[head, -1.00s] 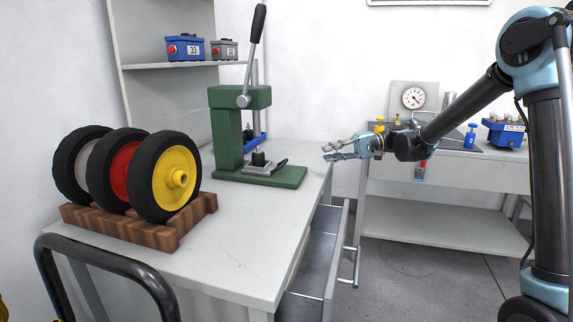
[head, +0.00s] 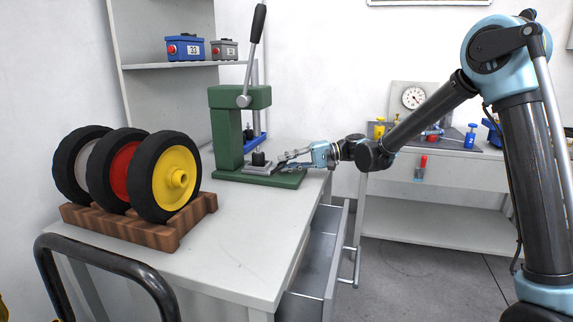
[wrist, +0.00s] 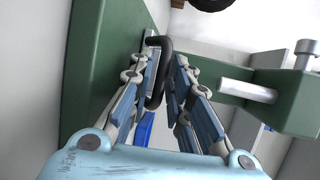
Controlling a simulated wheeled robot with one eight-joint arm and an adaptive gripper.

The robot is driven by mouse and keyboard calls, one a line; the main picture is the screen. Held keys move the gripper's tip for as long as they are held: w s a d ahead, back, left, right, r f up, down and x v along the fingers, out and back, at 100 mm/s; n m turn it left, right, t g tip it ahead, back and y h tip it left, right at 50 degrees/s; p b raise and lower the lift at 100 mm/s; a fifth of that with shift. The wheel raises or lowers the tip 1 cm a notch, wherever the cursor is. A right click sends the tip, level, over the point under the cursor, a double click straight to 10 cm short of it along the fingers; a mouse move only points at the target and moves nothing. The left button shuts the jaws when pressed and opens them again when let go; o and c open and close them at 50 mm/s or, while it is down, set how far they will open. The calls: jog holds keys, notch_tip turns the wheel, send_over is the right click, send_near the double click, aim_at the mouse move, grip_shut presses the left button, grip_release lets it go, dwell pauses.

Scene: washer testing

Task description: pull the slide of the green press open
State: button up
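The green press (head: 228,140) stands on the worktable, its lever with a black grip (head: 257,25) raised. Its grey slide (head: 258,168) lies low on the green base (head: 290,180), below the ram. My gripper (head: 281,160) reaches in from the right, low over the base at the slide's handle. In the wrist view the black looped handle (wrist: 167,48) stands between the two fingers of my gripper (wrist: 166,62). The fingers look spread around it, with no clear grip on it. The handle is mostly hidden by my fingers in the head view.
Wheels on a wooden rack (head: 150,232) stand at the table's front left. An open drawer (head: 325,255) sticks out under the table's right side. A black rail (head: 110,258) is in front. A second bench (head: 440,172) with a dial gauge stands behind at right.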

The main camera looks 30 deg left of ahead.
jog(key=shift+s+a+f, duration=0.1)
jog(key=shift+s+a, duration=0.15)
jog(key=shift+a, duration=0.1)
grip_shut()
jog(key=shift+d, duration=0.15)
jog(key=w+d, duration=0.1)
jog(key=d, duration=0.2)
jog(key=w+d, duration=0.1)
jog(key=d, duration=0.2)
jog(key=w+d, duration=0.1)
jog(key=d, duration=0.2)
jog(key=shift+d, duration=0.4)
grip_release()
